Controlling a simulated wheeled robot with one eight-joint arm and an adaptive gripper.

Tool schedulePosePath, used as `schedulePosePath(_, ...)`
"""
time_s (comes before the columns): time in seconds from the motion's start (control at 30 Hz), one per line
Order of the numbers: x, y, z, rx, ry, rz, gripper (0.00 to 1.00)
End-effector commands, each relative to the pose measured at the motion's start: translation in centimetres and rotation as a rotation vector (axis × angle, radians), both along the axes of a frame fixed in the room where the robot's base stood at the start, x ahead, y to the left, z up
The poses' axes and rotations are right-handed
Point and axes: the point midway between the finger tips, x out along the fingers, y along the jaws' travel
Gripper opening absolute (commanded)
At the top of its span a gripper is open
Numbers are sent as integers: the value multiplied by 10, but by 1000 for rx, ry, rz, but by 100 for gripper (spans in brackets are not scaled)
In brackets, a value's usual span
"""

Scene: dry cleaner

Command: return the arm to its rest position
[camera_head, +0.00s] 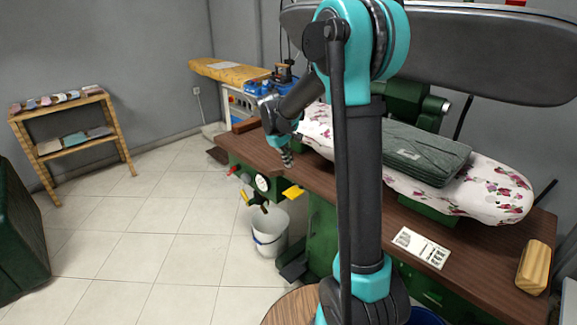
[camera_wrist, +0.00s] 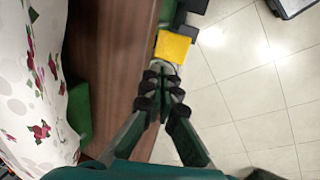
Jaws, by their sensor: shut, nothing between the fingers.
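My arm (camera_head: 367,190) rises in front of the head camera and bends over at a teal joint near the top. Its forearm reaches away to the left, over the brown worktop (camera_head: 480,278). My gripper (camera_head: 287,158) points down near the worktop's left edge, and its fingers are together and empty. In the wrist view my gripper (camera_wrist: 162,82) shows with its fingertips meeting near the worktop's edge, close to a yellow pedal-like part (camera_wrist: 173,47). The lower part of my arm hides some of the worktop.
A floral pressing board (camera_head: 505,193) with a folded grey-green garment (camera_head: 428,153) lies right of my arm. A dark press head (camera_head: 480,55) hangs above. A paper card (camera_head: 421,248) and a wooden block (camera_head: 534,267) are on the worktop. A white bucket (camera_head: 270,235) stands below.

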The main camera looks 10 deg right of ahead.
Motion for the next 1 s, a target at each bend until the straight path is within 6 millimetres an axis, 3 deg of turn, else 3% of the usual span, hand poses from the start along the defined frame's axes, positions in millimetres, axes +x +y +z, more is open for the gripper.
schedulePosePath(0.27, -2, -1, 0, 2, -1, -3, 0)
schedulePosePath(0.37, -15, -6, 0, 18, -11, -24, 0)
schedulePosePath(0.47, -41, -16, 0, 55, -33, -70, 0)
schedulePosePath(0.67, -120, -38, -9, 162, -100, -209, 0)
schedulePosePath(1.0, -249, -54, -48, 347, -208, -451, 0)
